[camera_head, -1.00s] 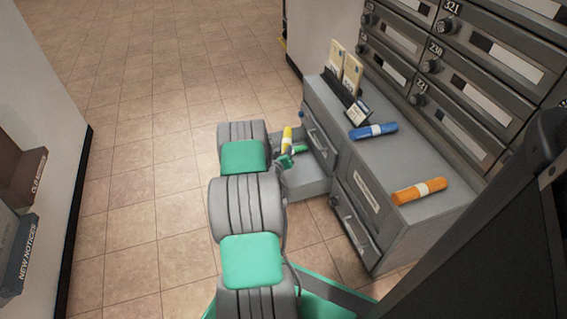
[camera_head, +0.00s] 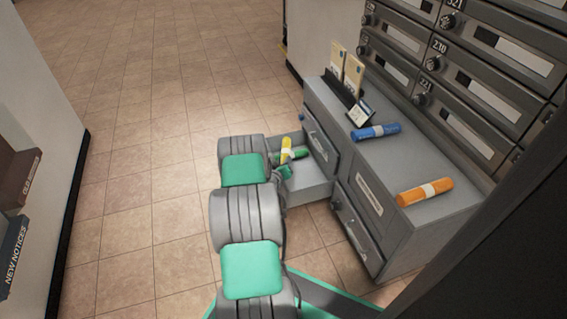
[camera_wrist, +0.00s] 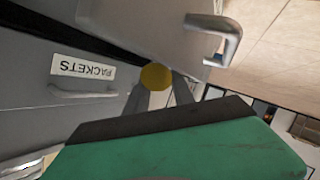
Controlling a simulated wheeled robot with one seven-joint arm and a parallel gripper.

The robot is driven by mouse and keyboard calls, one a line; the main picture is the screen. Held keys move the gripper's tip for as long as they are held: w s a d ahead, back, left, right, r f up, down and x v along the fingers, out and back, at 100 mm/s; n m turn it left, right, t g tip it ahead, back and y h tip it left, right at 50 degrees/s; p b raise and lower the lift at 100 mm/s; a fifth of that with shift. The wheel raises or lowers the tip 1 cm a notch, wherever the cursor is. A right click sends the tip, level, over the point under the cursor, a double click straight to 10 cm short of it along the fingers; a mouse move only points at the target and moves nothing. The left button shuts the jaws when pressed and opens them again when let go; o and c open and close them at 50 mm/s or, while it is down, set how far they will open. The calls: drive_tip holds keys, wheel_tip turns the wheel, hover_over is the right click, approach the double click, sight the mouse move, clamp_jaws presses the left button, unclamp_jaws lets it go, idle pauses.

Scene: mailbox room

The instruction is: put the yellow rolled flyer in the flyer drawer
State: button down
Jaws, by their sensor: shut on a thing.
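The yellow rolled flyer (camera_head: 286,150), with a pale band, is tilted upright at the open grey drawer (camera_head: 308,188) of the low cabinet. My gripper (camera_head: 285,168) is shut on it. The wrist view shows its round yellow end (camera_wrist: 155,76) between my two fingers (camera_wrist: 164,90). A green piece beside the flyer looks like another roll in the drawer, partly hidden. I cannot tell whether the yellow flyer touches the drawer floor. The wrist view also shows a grey front with a metal handle (camera_wrist: 228,42).
A closed drawer front labelled PACKETS (camera_wrist: 84,67) is close by. On the cabinet top lie a blue roll (camera_head: 376,131) and an orange roll (camera_head: 425,192), near a dark card holder (camera_head: 340,88). Mailboxes rise behind. The tiled floor (camera_head: 150,120) at left is clear.

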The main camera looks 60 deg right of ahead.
drive_tip(key=c, duration=1.4)
unclamp_jaws()
drive_tip(key=shift+f, duration=0.1)
drive_tip(key=shift+o, duration=0.2)
